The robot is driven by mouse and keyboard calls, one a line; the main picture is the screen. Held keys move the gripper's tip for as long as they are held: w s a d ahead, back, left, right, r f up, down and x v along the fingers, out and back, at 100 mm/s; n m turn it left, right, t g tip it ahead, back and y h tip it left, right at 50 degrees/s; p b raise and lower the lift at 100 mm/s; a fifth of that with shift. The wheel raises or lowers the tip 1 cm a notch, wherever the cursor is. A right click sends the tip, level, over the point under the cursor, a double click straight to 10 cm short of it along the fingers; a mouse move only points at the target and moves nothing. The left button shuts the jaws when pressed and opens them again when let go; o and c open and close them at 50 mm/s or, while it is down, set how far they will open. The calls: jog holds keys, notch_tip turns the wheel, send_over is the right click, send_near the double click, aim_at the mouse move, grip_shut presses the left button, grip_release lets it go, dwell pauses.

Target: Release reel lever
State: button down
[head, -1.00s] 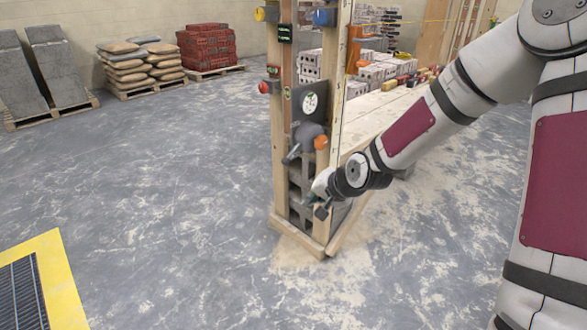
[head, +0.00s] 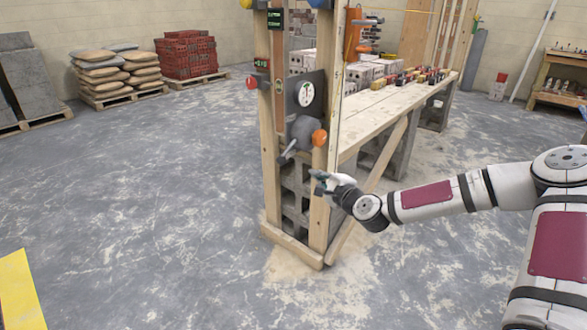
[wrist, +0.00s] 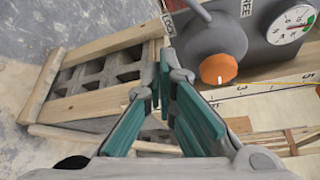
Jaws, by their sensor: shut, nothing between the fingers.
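A grey reel (head: 305,131) is mounted on the wooden post frame. An orange knob (head: 319,138) sits on its right side, and a grey lever (head: 288,151) slants down and left from it. In the wrist view the reel (wrist: 212,42) is upper right, with the orange knob (wrist: 219,68) facing the camera and the lever (wrist: 196,10) running up to the edge. My gripper (head: 320,181) is below and right of the reel, apart from it. Its teal-padded fingers (wrist: 163,92) are shut and empty in the wrist view.
A round dial (head: 306,94) is above the reel, and a red knob (head: 252,82) is on the left post. Concrete blocks (head: 296,192) fill the frame below. A long plank bench (head: 385,110) runs behind. The floor left of the frame is clear.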

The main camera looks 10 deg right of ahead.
aim_at(288, 151)
dwell(0.3)
jog(key=b+x, duration=0.3)
jog(key=x, duration=0.7)
jog(key=shift+s+a+r, duration=0.25)
jog(key=shift+s+a, duration=0.1)
jog(key=shift+a, duration=0.2)
jog(key=shift+s+a+r, duration=0.3)
jog(key=shift+a, duration=0.25)
jog(key=shift+s+a+r, duration=0.25)
jog(key=shift+s+a, duration=0.1)
jog(key=shift+a, duration=0.2)
jog(key=shift+r, duration=0.1)
jog(key=shift+s+a+r+m+p, duration=0.1)
jog(key=shift+a+m+p, duration=0.05)
jog(key=shift+m+p, duration=0.2)
